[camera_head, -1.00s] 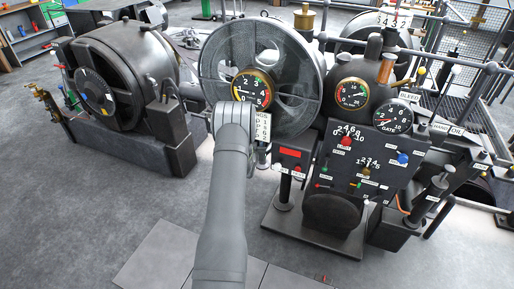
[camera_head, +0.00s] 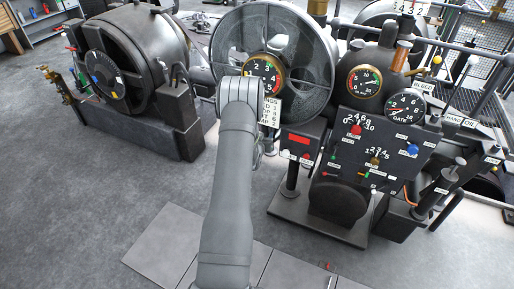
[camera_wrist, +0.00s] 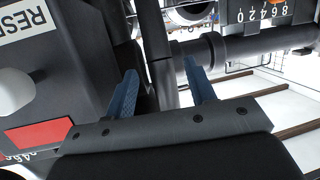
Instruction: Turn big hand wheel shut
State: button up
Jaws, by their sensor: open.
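A large dark grey wheel with wide spokes (camera_head: 310,60) stands upright behind a round gauge (camera_head: 263,74) in the head view. I cannot tell whether this is the big hand wheel. My arm reaches up in front of it, and its end hides my gripper there. In the wrist view my gripper (camera_wrist: 164,88) has two blue fingers set apart, with no object visibly held. A dark upright pipe shows between and beyond the fingers, apart from them as far as I can see. No wheel rim is clear in the wrist view.
A control box with a red panel (camera_head: 299,140) is right of my arm; the panel also shows in the wrist view (camera_wrist: 40,134). A console with small knobs (camera_head: 375,150) and gauges stands further right. A dark dynamo (camera_head: 130,50) stands left. Floor at lower left is clear.

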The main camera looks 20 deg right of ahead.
aim_at(265, 132)
jog(key=v, duration=1.2)
jog(key=shift+s, duration=0.2)
jog(key=shift+a, duration=0.1)
jog(key=w+d+f+t, duration=0.1)
jog(key=w+d, duration=0.2)
jog(key=w, duration=0.1)
jog(key=w+d+f+t+h, duration=0.1)
jog(key=w+d, duration=0.2)
jog(key=w, duration=0.2)
jog(key=w+d+f, duration=0.1)
jog(key=w+d, duration=0.2)
jog(key=w, duration=0.1)
jog(key=shift+w+d+f+t, duration=0.15)
jog(key=shift+w+d+t, duration=0.1)
jog(key=shift+w+t, duration=0.15)
grip_shut()
